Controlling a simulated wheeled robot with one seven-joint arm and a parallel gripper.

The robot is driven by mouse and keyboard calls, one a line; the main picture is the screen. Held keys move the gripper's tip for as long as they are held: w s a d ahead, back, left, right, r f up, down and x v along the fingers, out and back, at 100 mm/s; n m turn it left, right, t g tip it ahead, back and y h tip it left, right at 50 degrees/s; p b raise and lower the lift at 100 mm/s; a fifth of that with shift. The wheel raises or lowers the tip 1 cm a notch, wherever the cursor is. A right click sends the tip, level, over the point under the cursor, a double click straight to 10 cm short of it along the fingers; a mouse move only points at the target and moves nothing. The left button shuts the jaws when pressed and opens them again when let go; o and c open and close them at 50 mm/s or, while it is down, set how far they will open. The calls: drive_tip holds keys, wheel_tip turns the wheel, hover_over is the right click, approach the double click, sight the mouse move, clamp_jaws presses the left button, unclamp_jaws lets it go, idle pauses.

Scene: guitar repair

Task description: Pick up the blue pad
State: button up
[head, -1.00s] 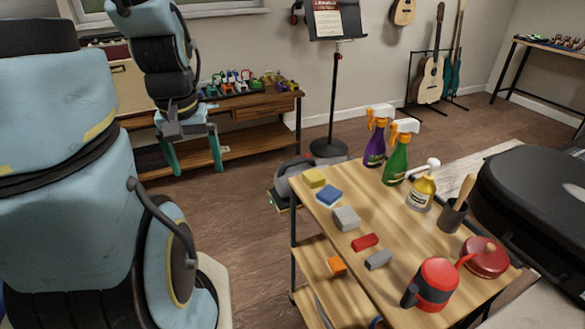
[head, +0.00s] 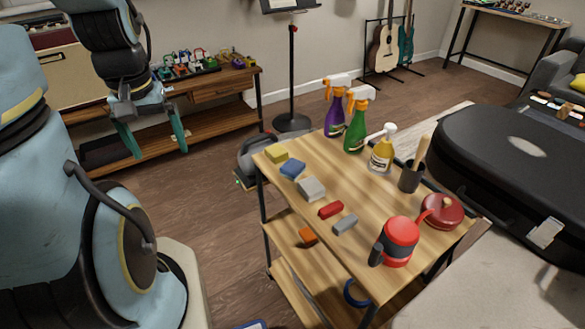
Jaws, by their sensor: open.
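The blue pad (head: 292,169) lies on the wooden top of a small cart (head: 371,211), near its left edge. It sits between a yellow block (head: 277,153) and a light grey block (head: 311,188). My gripper (head: 152,146) hangs at the upper left with its two teal fingers apart and nothing between them. It is well to the left of the cart and apart from the pad.
Behind the pad stand a purple spray bottle (head: 335,112), a green spray bottle (head: 356,125) and a yellow pump bottle (head: 381,152). A red block (head: 331,210), grey block (head: 346,223) and red-black container (head: 399,242) share the top. A black case (head: 500,170) is at right.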

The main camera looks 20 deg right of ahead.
drive_tip(key=w+d+m+p, duration=0.1)
drive_tip(key=w+d+m, duration=0.25)
drive_tip(key=d, duration=0.35)
drive_tip(key=m+g+p, duration=0.1)
drive_tip(key=m+p, duration=0.1)
drive_tip(key=m, duration=0.4)
hover_over(294, 164)
wheel_tip(294, 164, down, 6)
drive_tip(key=f, duration=0.2)
drive_tip(key=s+f+p, duration=0.1)
drive_tip(key=f, duration=0.1)
drive_tip(key=shift+d+f, duration=0.2)
drive_tip(key=shift+w+a+f+p, duration=0.15)
drive_tip(key=shift+f+p, duration=0.25)
drive_tip(key=shift+f, duration=0.65)
drive_tip(key=shift+w+d+f+p, duration=0.1)
drive_tip(key=shift+w+f+p, duration=0.2)
drive_tip(key=shift+f, duration=0.75)
drive_tip(key=shift+w+a+f+p, duration=0.1)
drive_tip(key=shift+f+p, duration=0.35)
drive_tip(key=shift+f, duration=0.6)
drive_tip(key=c, duration=1.5)
drive_tip(key=shift+c, duration=0.2)
drive_tip(key=shift+r, duration=0.1)
